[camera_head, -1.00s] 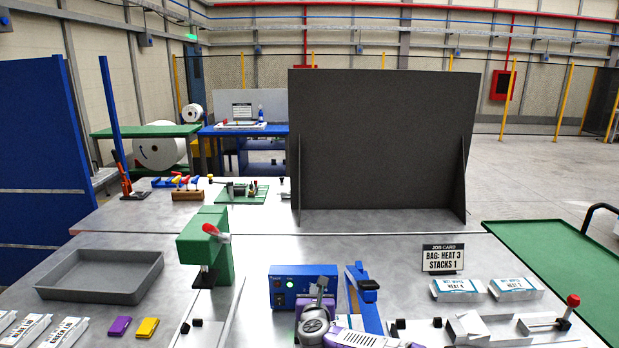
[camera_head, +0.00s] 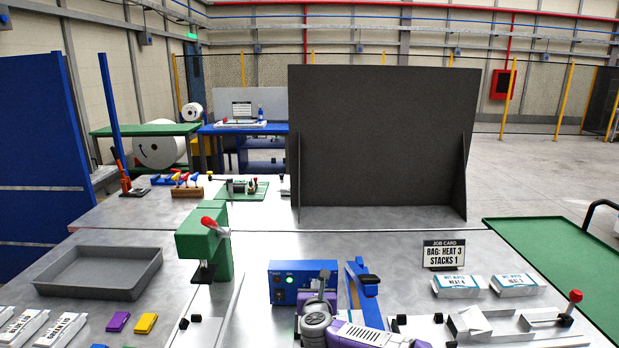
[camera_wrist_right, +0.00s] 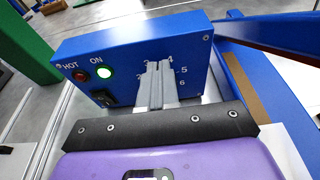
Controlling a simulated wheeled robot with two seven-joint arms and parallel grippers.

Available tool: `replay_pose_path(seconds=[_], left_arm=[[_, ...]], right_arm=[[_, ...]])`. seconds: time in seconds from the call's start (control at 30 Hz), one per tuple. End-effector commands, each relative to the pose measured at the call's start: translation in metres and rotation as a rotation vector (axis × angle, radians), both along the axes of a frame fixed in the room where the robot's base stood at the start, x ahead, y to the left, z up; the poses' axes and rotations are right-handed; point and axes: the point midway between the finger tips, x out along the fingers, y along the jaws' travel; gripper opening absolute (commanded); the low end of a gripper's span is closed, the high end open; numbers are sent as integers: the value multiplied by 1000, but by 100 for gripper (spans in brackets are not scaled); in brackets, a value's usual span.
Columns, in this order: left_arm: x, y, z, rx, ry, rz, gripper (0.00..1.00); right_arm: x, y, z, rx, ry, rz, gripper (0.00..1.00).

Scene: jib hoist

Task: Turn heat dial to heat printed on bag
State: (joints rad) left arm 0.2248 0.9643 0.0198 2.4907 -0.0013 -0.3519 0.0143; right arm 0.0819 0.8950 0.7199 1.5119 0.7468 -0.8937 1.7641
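The blue sealer control box (camera_head: 284,283) stands at the front middle of the bench. In the right wrist view the box (camera_wrist_right: 100,52) shows a lit green ON lamp, a dark red HOT lamp and a black switch. Printed numbers ring the heat dial's place; 4, 5 and 6 show partly. My right gripper (camera_head: 326,276) is at the box front. Its grey fingers (camera_wrist_right: 158,72) are close together over the dial's middle and hide the knob and its pointer. Two bags (camera_head: 460,286) (camera_head: 517,285) lie at right with HEAT print, digits too small to read surely. My left gripper is out of view.
The job card (camera_head: 444,254) reads BAG: HEAT 3, STACKS 1. A blue lever arm (camera_head: 366,290) stands just right of the box. A green press (camera_head: 205,245) stands to its left, and a grey tray (camera_head: 98,272) lies further left. A black panel (camera_head: 385,140) stands behind.

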Motion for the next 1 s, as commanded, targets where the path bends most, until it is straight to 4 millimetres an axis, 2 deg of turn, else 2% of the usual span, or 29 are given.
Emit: replay_pose_path(seconds=[0.2, 0.5, 0.87, 1.0], left_arm=[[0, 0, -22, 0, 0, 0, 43], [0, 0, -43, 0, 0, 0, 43], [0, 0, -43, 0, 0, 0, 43], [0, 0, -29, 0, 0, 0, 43]], right_arm=[[-23, 0, -4, -3, -2, 1, 0], [-55, 0, 1, 0, -6, 0, 0], [-59, 0, 4, 1, -7, 0, 0], [-59, 0, 18, 1, -7, 0, 0]])
